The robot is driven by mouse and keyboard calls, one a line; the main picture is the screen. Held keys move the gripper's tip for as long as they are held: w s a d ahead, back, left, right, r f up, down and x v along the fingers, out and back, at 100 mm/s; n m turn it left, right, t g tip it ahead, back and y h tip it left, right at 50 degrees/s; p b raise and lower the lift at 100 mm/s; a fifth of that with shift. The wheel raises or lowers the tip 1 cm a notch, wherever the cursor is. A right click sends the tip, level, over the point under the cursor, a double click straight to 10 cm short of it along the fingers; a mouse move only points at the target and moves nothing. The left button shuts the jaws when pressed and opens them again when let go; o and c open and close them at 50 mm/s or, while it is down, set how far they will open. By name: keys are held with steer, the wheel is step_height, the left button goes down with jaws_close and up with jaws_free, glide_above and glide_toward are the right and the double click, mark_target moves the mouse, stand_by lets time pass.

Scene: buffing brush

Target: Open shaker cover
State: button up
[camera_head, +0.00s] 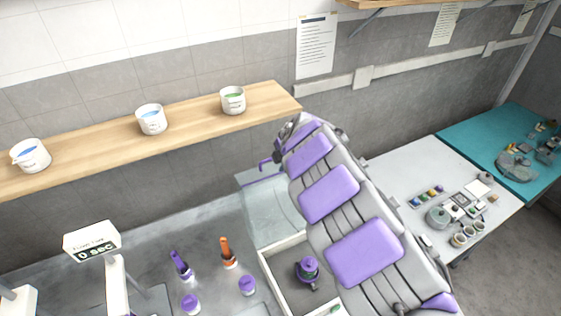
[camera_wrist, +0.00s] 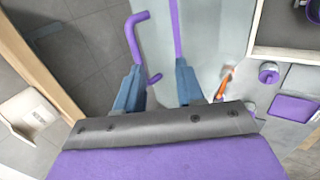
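The shaker is a pale translucent box (camera_head: 268,205) on the bench, partly hidden behind my arm in the head view. Its cover (camera_wrist: 207,30) is a pale see-through panel in the wrist view. A purple bent handle (camera_head: 262,166) stands at its upper edge; its bars also show in the wrist view (camera_wrist: 131,38), just beyond my fingers. My gripper (camera_wrist: 158,67) has its two blue fingers apart, with the purple handle's lower end between or just past them. I cannot tell whether they touch. In the head view the fingers are mostly hidden by my arm.
A wooden shelf (camera_head: 195,108) with three beakers runs along the wall, close left of my gripper. A white tray (camera_head: 268,271) holds a purple device. An orange-handled tool (camera_head: 228,252), purple-capped jars and a timer (camera_head: 92,243) stand on the bench. A side table (camera_head: 405,178) is right.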

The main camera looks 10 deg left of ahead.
steer(key=b+v, duration=0.2)
steer(key=v, duration=1.4)
steer(key=shift+r, duration=0.2)
